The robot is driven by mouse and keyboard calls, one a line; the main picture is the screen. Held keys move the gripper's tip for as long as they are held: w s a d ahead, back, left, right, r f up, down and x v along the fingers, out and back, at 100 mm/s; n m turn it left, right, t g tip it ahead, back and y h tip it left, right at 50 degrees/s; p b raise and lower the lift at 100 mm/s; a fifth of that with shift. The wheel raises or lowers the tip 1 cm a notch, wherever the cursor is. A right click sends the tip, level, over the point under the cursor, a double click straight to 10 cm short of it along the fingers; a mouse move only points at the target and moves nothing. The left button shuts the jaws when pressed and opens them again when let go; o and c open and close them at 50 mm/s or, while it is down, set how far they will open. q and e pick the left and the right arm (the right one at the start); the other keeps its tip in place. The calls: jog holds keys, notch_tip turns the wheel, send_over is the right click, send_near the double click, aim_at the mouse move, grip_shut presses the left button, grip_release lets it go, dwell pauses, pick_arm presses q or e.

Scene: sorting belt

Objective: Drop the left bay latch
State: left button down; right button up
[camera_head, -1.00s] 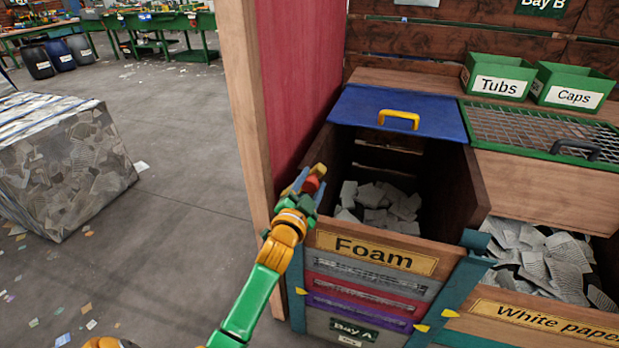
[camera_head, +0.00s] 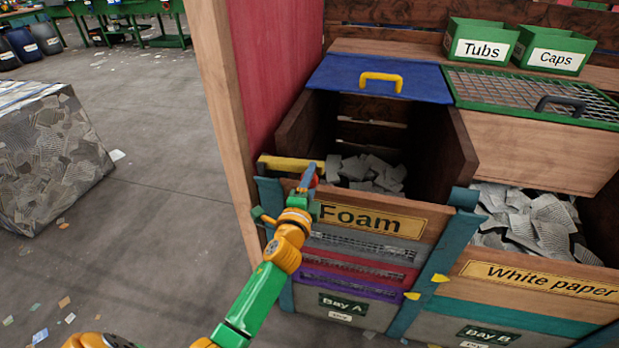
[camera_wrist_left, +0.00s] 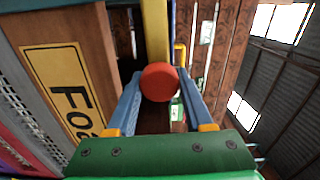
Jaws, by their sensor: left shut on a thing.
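The left bay latch is a yellow bar (camera_head: 288,163) with a red knob (camera_head: 315,181), at the front left corner of the Foam bay (camera_head: 440,222). The bar lies about level in the head view. My left gripper (camera_head: 309,180) is shut on the red knob, which sits between its blue fingers. In the left wrist view the knob (camera_wrist_left: 158,82) is between the fingertips, with the yellow bar (camera_wrist_left: 156,30) running away behind it. The gripper hides part of the latch in the head view. My right gripper is not in view.
The Foam bay's blue lid (camera_head: 380,78) is up at the back, and pale scraps lie inside. A wooden post (camera_head: 222,110) stands close left of the latch. The White paper bay (camera_head: 535,279) is to the right.

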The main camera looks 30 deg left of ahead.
pick_arm(q)
jog(key=shift+f+m+b, duration=0.3)
jog(key=shift+f+m, duration=0.1)
jog(key=shift+f, duration=0.2)
jog(key=shift+c, duration=1.5)
grip_release()
jog(key=v, duration=0.7)
jog(key=shift+f, duration=0.1)
